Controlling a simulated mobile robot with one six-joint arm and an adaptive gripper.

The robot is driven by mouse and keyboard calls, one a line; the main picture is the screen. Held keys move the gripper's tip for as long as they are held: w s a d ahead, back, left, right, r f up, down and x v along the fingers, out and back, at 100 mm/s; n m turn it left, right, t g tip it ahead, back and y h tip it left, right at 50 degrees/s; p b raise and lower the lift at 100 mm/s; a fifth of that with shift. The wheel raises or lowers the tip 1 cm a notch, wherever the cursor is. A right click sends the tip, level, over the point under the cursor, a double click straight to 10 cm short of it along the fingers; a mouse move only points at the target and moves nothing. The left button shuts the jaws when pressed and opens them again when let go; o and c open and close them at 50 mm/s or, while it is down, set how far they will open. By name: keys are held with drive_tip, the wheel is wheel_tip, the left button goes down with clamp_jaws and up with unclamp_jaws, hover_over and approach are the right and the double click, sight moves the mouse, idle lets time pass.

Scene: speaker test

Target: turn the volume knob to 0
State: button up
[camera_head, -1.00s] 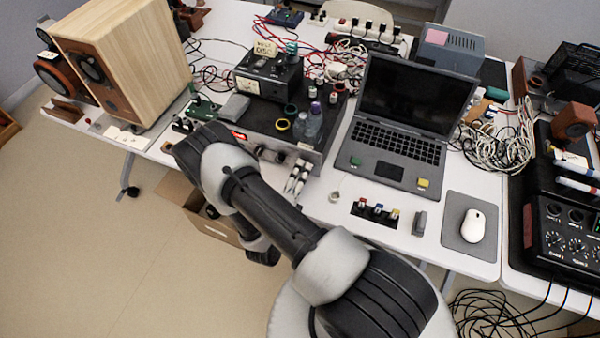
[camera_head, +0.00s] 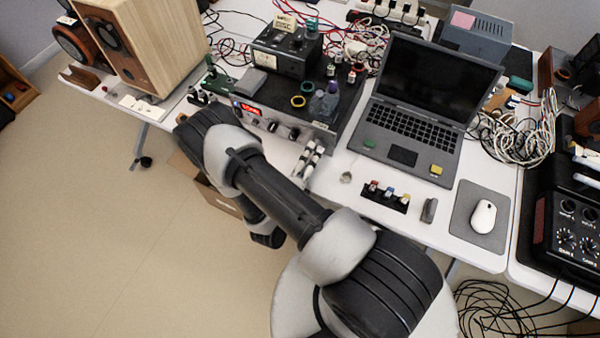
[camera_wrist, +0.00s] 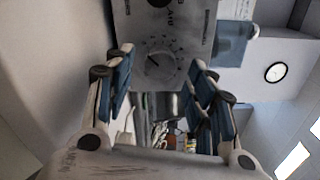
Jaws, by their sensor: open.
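In the wrist view a round knob (camera_wrist: 158,64) with a ring of dial marks sits on a grey panel (camera_wrist: 190,20). Its pointer setting is too small to read surely. My gripper (camera_wrist: 161,58) is open, its two blue-padded fingers on either side of the knob in the picture, with no clear contact. In the head view the grey unit (camera_head: 322,137) with a red lit display (camera_head: 250,109) stands at the table's front edge, with several knobs on its front.
A wooden speaker (camera_head: 150,45) stands at the left. Small bottles (camera_head: 324,103) and a meter box (camera_head: 284,55) sit on the unit. An open laptop (camera_head: 418,115) and a mouse (camera_head: 483,215) are to the right. A cardboard box (camera_head: 205,190) lies below the table. Floor at the left is clear.

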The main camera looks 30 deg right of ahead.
drive_tip(key=v, duration=1)
